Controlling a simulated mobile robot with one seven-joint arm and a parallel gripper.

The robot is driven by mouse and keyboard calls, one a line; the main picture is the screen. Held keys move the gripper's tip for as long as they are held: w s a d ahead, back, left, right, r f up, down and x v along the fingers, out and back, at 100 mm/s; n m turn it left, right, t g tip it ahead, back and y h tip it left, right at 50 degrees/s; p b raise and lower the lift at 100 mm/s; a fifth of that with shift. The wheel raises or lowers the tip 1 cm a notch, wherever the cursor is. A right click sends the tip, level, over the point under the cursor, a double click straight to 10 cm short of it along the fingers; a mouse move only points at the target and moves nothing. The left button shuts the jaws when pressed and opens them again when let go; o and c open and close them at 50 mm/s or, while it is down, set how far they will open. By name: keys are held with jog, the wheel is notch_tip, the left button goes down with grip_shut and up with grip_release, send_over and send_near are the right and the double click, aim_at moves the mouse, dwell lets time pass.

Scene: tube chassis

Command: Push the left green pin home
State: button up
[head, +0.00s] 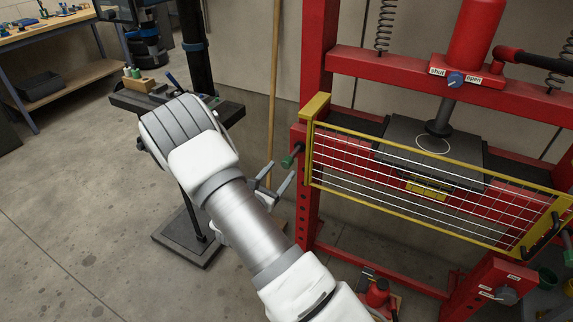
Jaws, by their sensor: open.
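The left green pin (288,161) sticks out of the left red post of the press, its green head out to the left and its dark shank running to the post. A gap shows between the head and the post. My gripper (277,177) is open and empty, just below and left of the pin, with its fingers pointing up towards it. Whether a fingertip touches the pin cannot be told. The right green pin (568,257) is at the right edge of the head view, partly cut off.
A yellow-framed mesh guard (420,213) spans the press front between the red posts. A wooden pole (274,90) leans against the wall behind my gripper. A black stand (180,108) with small items is at left. A workbench (50,36) is far left. Open floor lies at lower left.

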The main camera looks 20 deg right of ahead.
aim_at(285, 165)
jog(key=x, duration=0.5)
jog(key=shift+a, duration=0.1)
grip_shut()
dwell(1.3)
